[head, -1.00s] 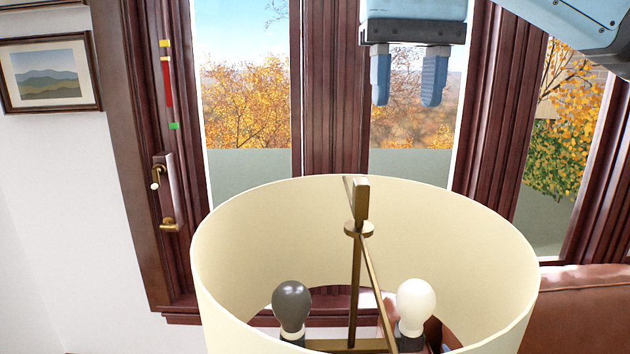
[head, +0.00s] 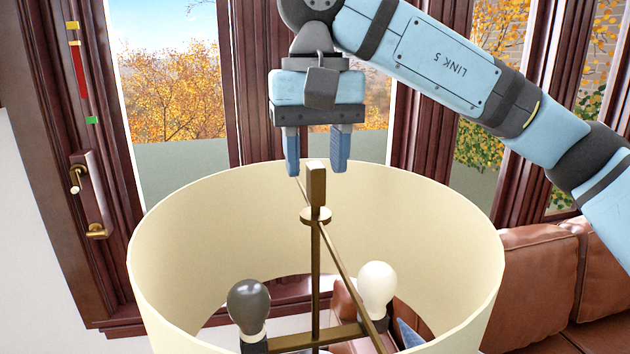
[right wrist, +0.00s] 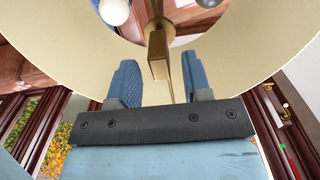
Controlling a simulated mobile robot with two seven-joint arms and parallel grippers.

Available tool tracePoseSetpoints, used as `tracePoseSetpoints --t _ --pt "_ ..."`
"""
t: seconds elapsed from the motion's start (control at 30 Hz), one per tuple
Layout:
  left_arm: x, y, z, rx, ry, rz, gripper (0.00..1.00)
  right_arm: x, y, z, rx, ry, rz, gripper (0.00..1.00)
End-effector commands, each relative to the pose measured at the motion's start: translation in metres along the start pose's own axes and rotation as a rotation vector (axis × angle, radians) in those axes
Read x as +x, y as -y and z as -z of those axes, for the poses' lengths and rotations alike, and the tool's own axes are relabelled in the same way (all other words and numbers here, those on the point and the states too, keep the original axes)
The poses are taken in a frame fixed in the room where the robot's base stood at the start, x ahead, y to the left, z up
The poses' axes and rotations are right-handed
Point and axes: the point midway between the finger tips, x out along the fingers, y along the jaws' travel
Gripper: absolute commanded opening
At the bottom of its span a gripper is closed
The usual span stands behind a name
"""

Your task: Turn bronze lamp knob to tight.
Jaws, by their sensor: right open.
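The bronze lamp knob (head: 316,182) is a flat upright piece on top of the lamp's central rod, above a round collar (head: 315,215). It stands in the middle of a cream lampshade (head: 170,245). My right gripper (head: 316,172) is open and points down, with its blue fingers close to the knob in the head view. In the right wrist view the knob (right wrist: 158,68) shows beyond and between the two open fingers (right wrist: 160,75). I cannot tell whether the fingers touch it; nothing is gripped. My left gripper is not in view.
Inside the shade are a dark bulb (head: 248,303) and a white bulb (head: 377,287) on a bronze crossbar. The shade's rim surrounds the knob. A brown leather sofa (head: 535,280) is at right. A wood-framed window with a brass handle (head: 97,230) stands behind.

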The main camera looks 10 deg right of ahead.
Motion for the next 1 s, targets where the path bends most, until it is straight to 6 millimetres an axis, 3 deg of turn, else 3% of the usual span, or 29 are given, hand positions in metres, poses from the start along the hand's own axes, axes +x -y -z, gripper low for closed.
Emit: tracePoseSetpoints --t 0.23,0.57,0.77,1.0 --pt "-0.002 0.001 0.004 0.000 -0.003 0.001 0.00 0.027 0.000 0.000 0.000 0.001 0.000 0.45" --pt "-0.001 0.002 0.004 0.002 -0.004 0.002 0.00 0.032 0.000 0.000 0.000 0.000 0.000 0.45" --pt "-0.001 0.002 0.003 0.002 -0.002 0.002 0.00 0.031 0.000 0.000 0.000 0.000 0.000 0.03" --pt "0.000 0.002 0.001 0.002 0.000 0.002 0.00 0.032 0.000 0.000 0.007 0.000 0.000 0.00"
